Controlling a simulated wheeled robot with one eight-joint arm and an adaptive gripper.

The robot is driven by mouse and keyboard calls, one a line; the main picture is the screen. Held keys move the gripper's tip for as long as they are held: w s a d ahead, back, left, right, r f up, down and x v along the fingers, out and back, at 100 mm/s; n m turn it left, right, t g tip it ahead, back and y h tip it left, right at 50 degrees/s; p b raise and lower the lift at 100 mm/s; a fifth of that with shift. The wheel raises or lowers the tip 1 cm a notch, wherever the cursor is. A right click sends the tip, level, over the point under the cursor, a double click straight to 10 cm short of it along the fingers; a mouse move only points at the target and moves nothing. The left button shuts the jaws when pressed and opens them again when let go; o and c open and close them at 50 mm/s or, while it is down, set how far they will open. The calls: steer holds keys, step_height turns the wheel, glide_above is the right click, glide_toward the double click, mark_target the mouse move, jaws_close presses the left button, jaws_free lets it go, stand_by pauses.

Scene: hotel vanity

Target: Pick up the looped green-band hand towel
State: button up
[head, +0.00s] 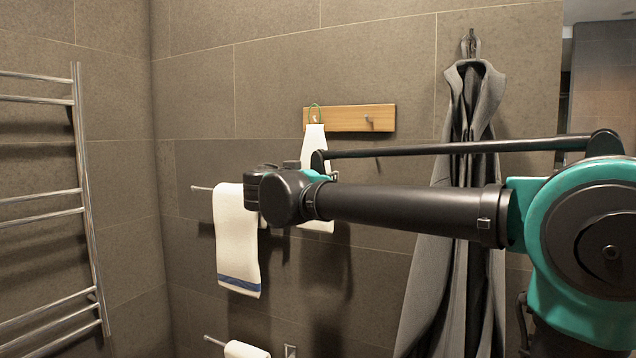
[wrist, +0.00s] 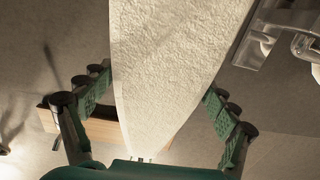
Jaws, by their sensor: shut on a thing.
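The white hand towel (head: 314,142) hangs by a green loop (head: 316,107) at the left end of a wooden peg board (head: 345,118). The loop still appears to be around the left peg. My arm covers part of the towel in the head view. In the wrist view the towel (wrist: 175,70) fills the middle, between the two green fingers of my gripper (wrist: 158,88), which is shut on it. The towel's green band is not visible. The head view mostly hides the fingers behind my wrist.
Another white towel with a blue band (head: 237,235) hangs on a rail at left. A lower towel (head: 245,349) hangs beneath it. A grey robe (head: 425,265) hangs at right. A metal ladder rack (head: 83,180) stands at far left.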

steer(key=v, duration=1.5)
steer(key=shift+s, duration=0.4)
